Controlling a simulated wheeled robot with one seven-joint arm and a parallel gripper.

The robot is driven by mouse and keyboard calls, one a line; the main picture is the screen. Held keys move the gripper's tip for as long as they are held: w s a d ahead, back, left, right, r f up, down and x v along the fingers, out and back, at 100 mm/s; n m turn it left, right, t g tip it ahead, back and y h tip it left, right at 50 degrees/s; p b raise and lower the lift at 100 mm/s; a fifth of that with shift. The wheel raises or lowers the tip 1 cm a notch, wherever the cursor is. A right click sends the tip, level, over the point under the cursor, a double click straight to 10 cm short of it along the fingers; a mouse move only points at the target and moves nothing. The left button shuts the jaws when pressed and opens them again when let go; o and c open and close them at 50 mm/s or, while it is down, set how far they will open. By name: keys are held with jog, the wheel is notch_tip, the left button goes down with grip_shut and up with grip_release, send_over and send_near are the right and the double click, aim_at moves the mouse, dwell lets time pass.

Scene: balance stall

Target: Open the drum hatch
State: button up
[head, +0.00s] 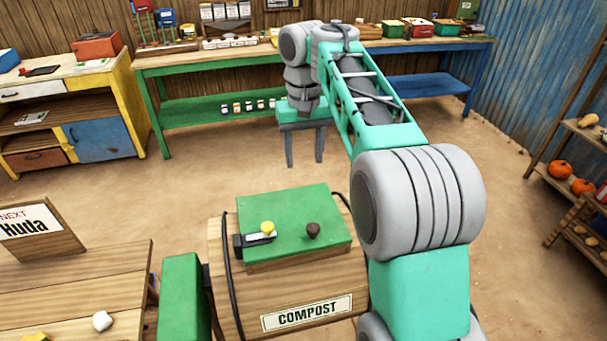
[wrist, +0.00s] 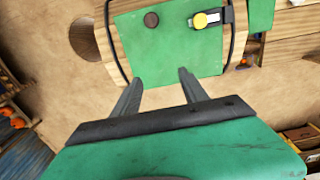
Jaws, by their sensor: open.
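The compost drum (head: 240,292) is a wooden barrel with a "COMPOST" label and dark hoops; it also shows in the wrist view (wrist: 108,45). Its green hatch (head: 290,205) lies closed on top and fills the middle of the wrist view (wrist: 165,55). A yellow knob (head: 267,228) sits on a metal latch bar (head: 258,239) at one hatch edge; the knob also shows in the wrist view (wrist: 200,20). A dark brown knob (head: 313,230) stands on the hatch nearby. My gripper (head: 304,164) is open and empty beyond the hatch, its fingers apart from both knobs.
A wooden table (head: 85,280) with a sign stands at left. A green-framed bench (head: 200,65) with small goods runs along the back wall. A yellow cabinet (head: 125,95) is back left, and shelves with pumpkins (head: 560,169) are at right. The sandy floor between is clear.

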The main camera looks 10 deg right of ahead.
notch_tip(320, 180, down, 3)
jog(key=shift+r+b, duration=0.2)
jog(key=shift+b, duration=0.35)
jog(key=shift+c, duration=0.4)
grip_shut()
dwell(0.6)
jog(key=shift+o, duration=0.4)
grip_release()
